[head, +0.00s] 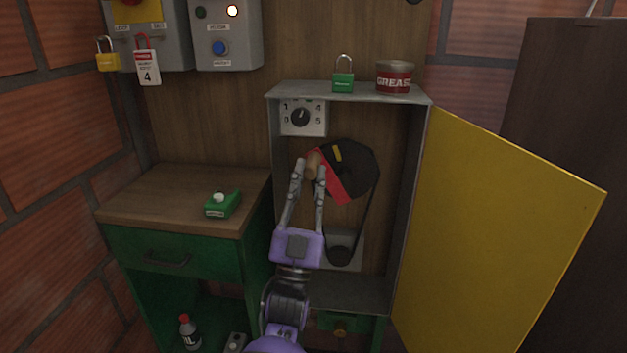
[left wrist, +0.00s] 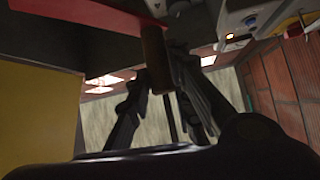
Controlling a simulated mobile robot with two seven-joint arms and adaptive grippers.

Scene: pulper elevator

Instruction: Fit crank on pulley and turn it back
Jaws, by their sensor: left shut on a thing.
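The black pulley (head: 362,167) is inside the open grey cabinet, with a yellow mark near its top. A belt runs from it down to a small lower pulley (head: 340,255). The red crank (head: 338,188) lies across the left part of the pulley face; I cannot tell how it is seated on the hub. My left gripper (head: 309,172) is shut on the crank's wooden handle (head: 313,158), at the pulley's upper left. The left wrist view shows the handle (left wrist: 154,58) between the fingers and the red crank arm (left wrist: 85,20) beside it. My right gripper is out of view.
The yellow cabinet door (head: 495,230) stands open to the right. A dial (head: 301,118) is at the cabinet's upper left. A green padlock (head: 343,80) and grease tin (head: 395,77) stand on top.

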